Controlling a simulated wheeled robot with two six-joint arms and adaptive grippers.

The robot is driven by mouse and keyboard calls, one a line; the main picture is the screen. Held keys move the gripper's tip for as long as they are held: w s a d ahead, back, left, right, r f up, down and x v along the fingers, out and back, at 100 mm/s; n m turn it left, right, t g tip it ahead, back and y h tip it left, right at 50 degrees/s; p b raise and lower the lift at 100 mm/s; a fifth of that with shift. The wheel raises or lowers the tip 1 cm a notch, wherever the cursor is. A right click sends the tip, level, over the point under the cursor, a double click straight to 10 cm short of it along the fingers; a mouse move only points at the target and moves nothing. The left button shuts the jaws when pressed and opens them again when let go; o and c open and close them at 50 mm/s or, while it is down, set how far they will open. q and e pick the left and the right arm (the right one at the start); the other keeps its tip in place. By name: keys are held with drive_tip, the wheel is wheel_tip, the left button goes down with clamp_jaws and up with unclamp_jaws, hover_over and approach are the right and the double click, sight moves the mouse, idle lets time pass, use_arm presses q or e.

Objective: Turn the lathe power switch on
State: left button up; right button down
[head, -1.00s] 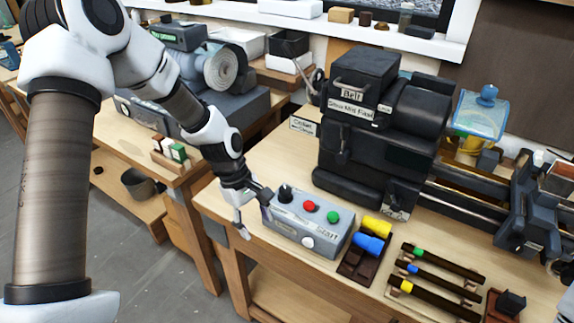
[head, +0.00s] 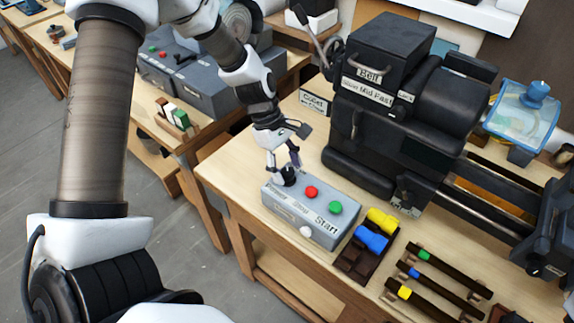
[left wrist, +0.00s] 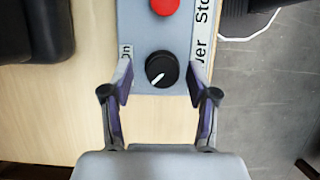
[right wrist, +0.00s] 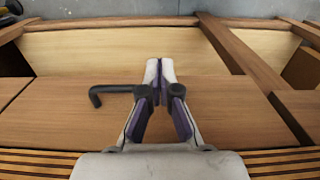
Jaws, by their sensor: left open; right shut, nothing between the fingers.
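A grey control box (head: 330,228) stands on the lathe bench. It has a red button (head: 311,192), a green button (head: 335,208), a white knob (head: 306,232) and a black rotary switch at its left end. The black switch (left wrist: 161,69) shows clearly in the left wrist view, its white pointer line slanting toward the lower left. My left gripper (head: 281,166) is open, with its fingers on either side of the switch; I cannot tell if they touch it. My right gripper (right wrist: 160,66) is shut and empty over wooden furniture in the right wrist view.
The black lathe (head: 400,110) stands behind the box. A rack with yellow and blue pieces (head: 372,238) and bars with coloured ends (head: 434,280) lie to the right. A black bent rod (right wrist: 110,92) is beside my right gripper.

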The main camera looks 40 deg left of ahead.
use_arm(q)
drive_tip(key=shift+w+f, duration=0.15)
drive_tip(key=shift+s+r, duration=0.2)
drive_tip(key=shift+s, duration=0.1)
drive_tip(key=shift+c, duration=1.4)
drive_tip(key=shift+s, duration=0.15)
drive_tip(key=c, duration=0.5)
clamp_jaws()
